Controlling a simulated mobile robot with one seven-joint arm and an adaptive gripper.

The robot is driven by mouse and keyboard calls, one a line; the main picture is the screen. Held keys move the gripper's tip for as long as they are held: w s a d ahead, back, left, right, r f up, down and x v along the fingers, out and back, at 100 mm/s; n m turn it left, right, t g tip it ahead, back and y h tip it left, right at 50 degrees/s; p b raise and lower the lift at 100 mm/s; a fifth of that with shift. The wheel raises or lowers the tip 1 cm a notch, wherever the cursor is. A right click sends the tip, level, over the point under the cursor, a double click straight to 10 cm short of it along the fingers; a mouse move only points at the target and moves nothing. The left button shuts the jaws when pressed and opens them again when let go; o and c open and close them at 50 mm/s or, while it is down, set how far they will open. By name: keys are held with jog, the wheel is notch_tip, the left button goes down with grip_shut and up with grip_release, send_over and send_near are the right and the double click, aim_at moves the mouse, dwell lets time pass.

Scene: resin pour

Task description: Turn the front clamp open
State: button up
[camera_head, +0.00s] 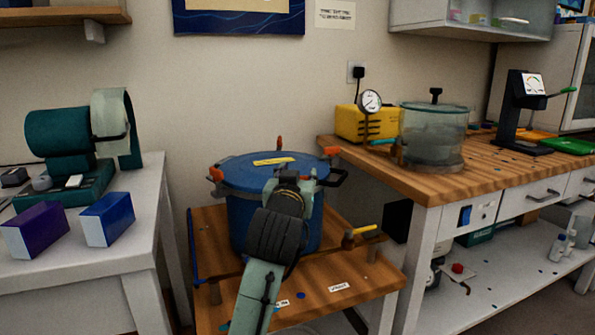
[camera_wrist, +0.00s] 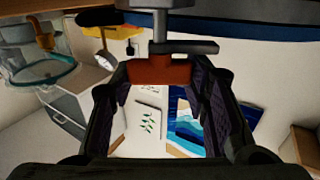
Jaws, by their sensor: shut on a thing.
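The blue pressure pot (camera_head: 239,215) stands on a low wooden stand, its blue lid (camera_head: 245,170) on top. Orange-handled clamps show around its rim at the left (camera_head: 216,174), back (camera_head: 279,143) and right (camera_head: 332,151). My gripper (camera_head: 290,182) is at the front of the pot; my arm hides the front clamp in the head view. In the wrist view, the front clamp's orange handle (camera_wrist: 148,70) sits between the fingertips of my gripper (camera_wrist: 158,72), which is shut on it. A grey metal stem and bar (camera_wrist: 160,30) adjoin the handle.
The wooden stand (camera_head: 345,268) carries a yellow-handled valve (camera_head: 357,231). A wooden bench (camera_head: 470,180) at right holds a clear lidded chamber (camera_head: 434,138), a gauge (camera_head: 370,101) and a yellow pump (camera_head: 350,122). A white table (camera_head: 140,240) at left holds two boxes and a green machine (camera_head: 62,133).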

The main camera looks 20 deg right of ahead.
jog(key=n+y, duration=0.1)
jog(key=y, duration=0.1)
jog(key=n+t+y+p, duration=0.1)
jog(key=n+y, duration=0.1)
jog(key=shift+s+d+t+y, duration=0.1)
jog(key=shift+d+t+y, duration=0.05)
jog(key=shift+t+y, duration=0.2)
jog(key=shift+n+y+p, duration=0.6)
jog(key=shift+n+y, duration=0.7)
jog(key=shift+y, duration=0.95)
jog(key=o, duration=1.2)
jog(key=s, duration=1.2)
jog(key=shift+d, duration=0.15)
jog(key=shift+w, duration=0.1)
